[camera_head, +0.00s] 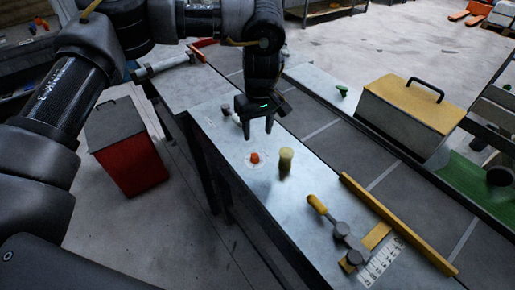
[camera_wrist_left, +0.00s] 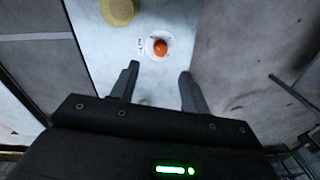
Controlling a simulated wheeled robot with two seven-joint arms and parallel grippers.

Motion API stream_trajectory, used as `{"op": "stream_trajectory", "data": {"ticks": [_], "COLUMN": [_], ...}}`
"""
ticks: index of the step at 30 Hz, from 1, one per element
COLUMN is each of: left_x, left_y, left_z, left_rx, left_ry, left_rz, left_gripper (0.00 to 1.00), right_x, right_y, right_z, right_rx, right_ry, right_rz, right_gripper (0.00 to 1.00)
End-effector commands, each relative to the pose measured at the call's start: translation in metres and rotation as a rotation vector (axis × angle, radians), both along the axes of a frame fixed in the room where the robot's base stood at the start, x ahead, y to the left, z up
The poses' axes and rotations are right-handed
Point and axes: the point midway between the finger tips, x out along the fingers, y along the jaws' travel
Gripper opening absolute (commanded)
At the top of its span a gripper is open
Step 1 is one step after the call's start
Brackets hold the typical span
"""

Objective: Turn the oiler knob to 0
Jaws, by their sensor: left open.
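A small orange-red knob (camera_head: 255,157) sits on a round white dial plate on the grey bench top. The knob also shows in the left wrist view (camera_wrist_left: 160,47), just beyond my fingertips, with small dark marks left of the dial. The marks are too small to read, and I cannot tell where the knob points. My left gripper (camera_head: 257,125) points down, open and empty, above and behind the knob, apart from it. Its two fingers also show in the left wrist view (camera_wrist_left: 160,72). My right gripper is not in view.
A yellowish cylinder (camera_head: 286,161) stands right of the knob. A yellow-handled lever (camera_head: 318,208) and a yellow rail (camera_head: 390,220) lie nearer the front. Small grey pieces (camera_head: 227,110) sit left of my gripper. A red bin (camera_head: 130,160) stands on the floor.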

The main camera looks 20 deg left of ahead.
Motion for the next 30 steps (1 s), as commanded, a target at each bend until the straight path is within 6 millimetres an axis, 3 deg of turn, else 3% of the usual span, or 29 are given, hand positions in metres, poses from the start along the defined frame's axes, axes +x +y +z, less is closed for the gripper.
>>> {"op": "stream_trajectory", "data": {"ticks": [3,6,15,21,30], "left_x": [-0.002,-0.002,-0.003,-0.002,-0.002], "left_y": [0.004,0.004,0.003,0.004,0.003], "left_z": [-0.017,-0.035,-0.085,-0.099,-0.101], "left_rx": [0.001,0.002,0.001,0.001,0.001], "left_ry": [0.006,0.007,0.006,0.003,0.002], "left_rz": [0.006,0.007,0.003,0.002,0.001], "left_gripper": [0.46,0.46,0.46,0.46,0.44], "right_x": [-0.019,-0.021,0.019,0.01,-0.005], "right_y": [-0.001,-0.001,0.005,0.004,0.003], "right_z": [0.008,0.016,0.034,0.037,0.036], "right_rx": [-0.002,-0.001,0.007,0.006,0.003], "right_ry": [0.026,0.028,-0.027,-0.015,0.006], "right_rz": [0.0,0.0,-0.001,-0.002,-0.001], "right_gripper": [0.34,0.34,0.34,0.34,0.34]}}
